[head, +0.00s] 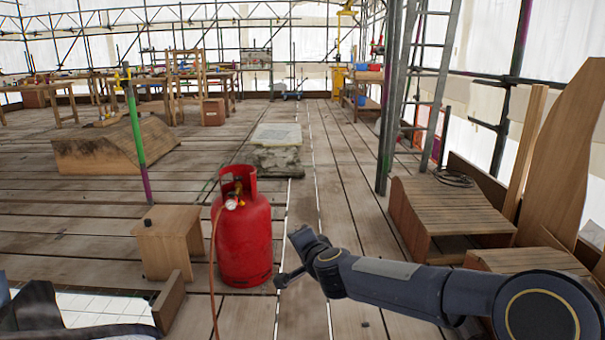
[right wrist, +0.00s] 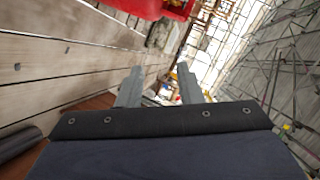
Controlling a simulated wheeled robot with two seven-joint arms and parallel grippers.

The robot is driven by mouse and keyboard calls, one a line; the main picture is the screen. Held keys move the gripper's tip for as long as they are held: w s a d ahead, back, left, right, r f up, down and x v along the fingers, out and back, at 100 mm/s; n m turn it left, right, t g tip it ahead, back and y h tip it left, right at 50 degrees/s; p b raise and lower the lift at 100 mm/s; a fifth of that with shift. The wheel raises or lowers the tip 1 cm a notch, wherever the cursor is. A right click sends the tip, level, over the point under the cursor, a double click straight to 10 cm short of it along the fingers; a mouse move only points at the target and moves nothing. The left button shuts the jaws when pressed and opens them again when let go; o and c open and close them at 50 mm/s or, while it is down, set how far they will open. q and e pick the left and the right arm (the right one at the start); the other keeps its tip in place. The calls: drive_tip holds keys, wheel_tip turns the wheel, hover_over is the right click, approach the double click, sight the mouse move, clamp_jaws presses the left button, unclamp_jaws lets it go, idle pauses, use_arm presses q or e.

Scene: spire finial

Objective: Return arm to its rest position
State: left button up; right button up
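My right arm (head: 400,285) reaches in from the right in the head view, stretched out low over the planks. Its end is just right of a red gas cylinder (head: 243,240), and I see no contact between them. In the right wrist view my right gripper (right wrist: 158,76) has its two grey fingers spread apart, with nothing between them. A red surface, seemingly the same cylinder (right wrist: 150,8), shows at the top of that view. My left gripper is not in view.
A small wooden stool (head: 168,243) stands left of the cylinder. A wooden step (head: 448,210) and upright boards (head: 565,150) are at the right, near a ladder (head: 425,90). A wooden ramp (head: 115,148) lies at the left. The middle planks ahead are fairly clear.

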drive_tip(key=s+d+r+n+g+y, duration=0.1)
drive_tip(key=s+d+r+n, duration=0.2)
drive_tip(key=s+d, duration=0.45)
drive_tip(key=s+d+r+n+g+y, duration=0.1)
drive_tip(key=s+d+r+n, duration=0.25)
drive_tip(key=s, duration=0.65)
drive_tip(key=s+d+f+n+g+h+p, duration=0.1)
drive_tip(key=s+d+f+g+h, duration=0.3)
drive_tip(key=s, duration=0.9)
drive_tip(key=s+d+f+g+y+p, duration=0.1)
drive_tip(key=s+d+f+g, duration=0.1)
drive_tip(key=s+d+f, duration=0.75)
drive_tip(key=s+a+r+p, duration=0.1)
drive_tip(key=r+p, duration=1.7)
drive_tip(key=r, duration=0.1)
drive_tip(key=s+a+r+p, duration=0.1)
drive_tip(key=a+r+p, duration=0.1)
drive_tip(key=r+p, duration=1.7)
drive_tip(key=shift+s+r+p, duration=0.2)
drive_tip(key=shift+r+p, duration=0.1)
drive_tip(key=shift+r, duration=0.1)
drive_tip(key=shift+a, duration=0.1)
